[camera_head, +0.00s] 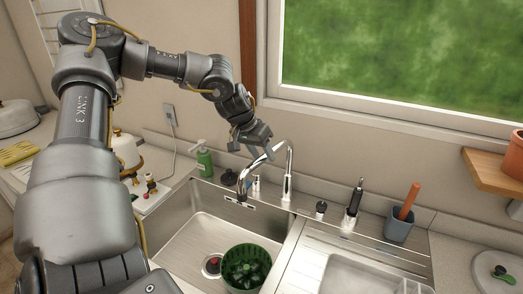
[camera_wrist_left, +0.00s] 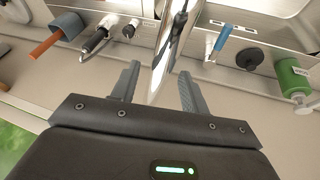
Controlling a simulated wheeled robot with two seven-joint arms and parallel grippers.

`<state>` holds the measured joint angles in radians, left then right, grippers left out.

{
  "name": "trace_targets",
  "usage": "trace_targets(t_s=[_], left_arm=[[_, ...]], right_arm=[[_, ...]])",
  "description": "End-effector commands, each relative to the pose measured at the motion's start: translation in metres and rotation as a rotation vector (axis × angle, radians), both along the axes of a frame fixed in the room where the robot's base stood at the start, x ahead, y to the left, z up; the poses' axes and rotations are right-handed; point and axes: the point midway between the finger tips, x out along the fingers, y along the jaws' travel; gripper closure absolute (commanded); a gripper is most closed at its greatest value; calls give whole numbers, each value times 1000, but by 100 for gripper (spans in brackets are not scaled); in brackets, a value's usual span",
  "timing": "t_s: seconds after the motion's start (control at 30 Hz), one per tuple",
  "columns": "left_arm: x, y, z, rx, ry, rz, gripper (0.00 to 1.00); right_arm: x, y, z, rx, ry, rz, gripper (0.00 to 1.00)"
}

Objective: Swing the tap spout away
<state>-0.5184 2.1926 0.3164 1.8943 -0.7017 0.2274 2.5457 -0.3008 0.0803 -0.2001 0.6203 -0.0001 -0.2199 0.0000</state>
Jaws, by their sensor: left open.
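The chrome tap stands behind the sink, and its curved spout (camera_head: 265,158) arches to the left over the back of the basin. My left gripper (camera_head: 258,150) is over the spout from behind and above, with its fingers pointing down. In the left wrist view my left gripper (camera_wrist_left: 158,88) is open, and the shiny spout (camera_wrist_left: 168,50) runs between its two fingers. Whether either finger touches the spout I cannot tell. My right gripper is not in view.
A green soap bottle (camera_head: 204,160) is left of the tap. A blue-grey cup (camera_head: 398,231) with a wooden-handled tool is at the right. The window wall is close behind.

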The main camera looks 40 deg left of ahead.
Motion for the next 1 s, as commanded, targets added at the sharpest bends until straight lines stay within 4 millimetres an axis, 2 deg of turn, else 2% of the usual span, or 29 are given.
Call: trace_targets(t_s=[0.3, 0.63, 1.0], left_arm=[[1, 0, -2, 1, -1, 1, 56], [1, 0, -2, 1, 0, 0, 100], [0, 4, -3, -1, 0, -24, 100]], right_arm=[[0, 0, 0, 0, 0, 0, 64], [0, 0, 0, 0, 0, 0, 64], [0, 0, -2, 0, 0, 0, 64]])
